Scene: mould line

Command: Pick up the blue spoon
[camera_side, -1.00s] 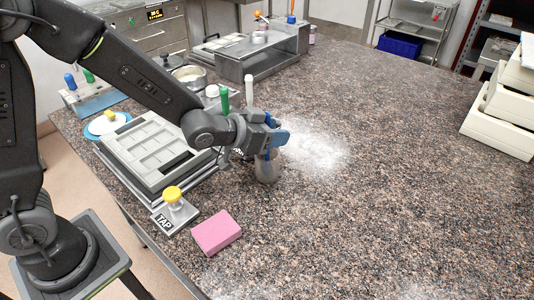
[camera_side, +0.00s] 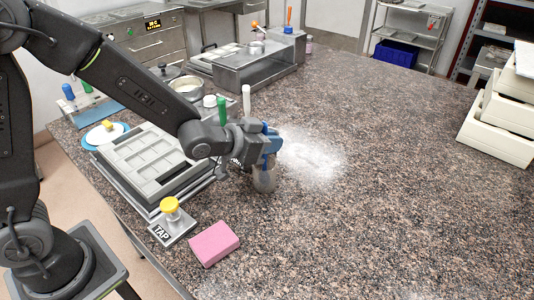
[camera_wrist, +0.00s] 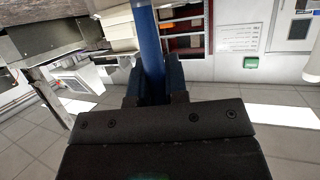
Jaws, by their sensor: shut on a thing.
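My gripper (camera_side: 268,150) is above the speckled worktop, to the right of the grey mould tray. It is shut on the blue spoon, whose blue handle (camera_wrist: 149,45) stands between the two fingers in the wrist view. In the side view a greyish metal end (camera_side: 264,181) hangs below the fingers, close above or touching the worktop; I cannot tell which. Most of the handle is hidden by the fingers in the side view.
The grey mould tray (camera_side: 150,165) lies left of my gripper. A yellow-knobbed TAP plate (camera_side: 172,228) and a pink block (camera_side: 214,244) are in front. Green and white handles (camera_side: 222,110) stand behind.

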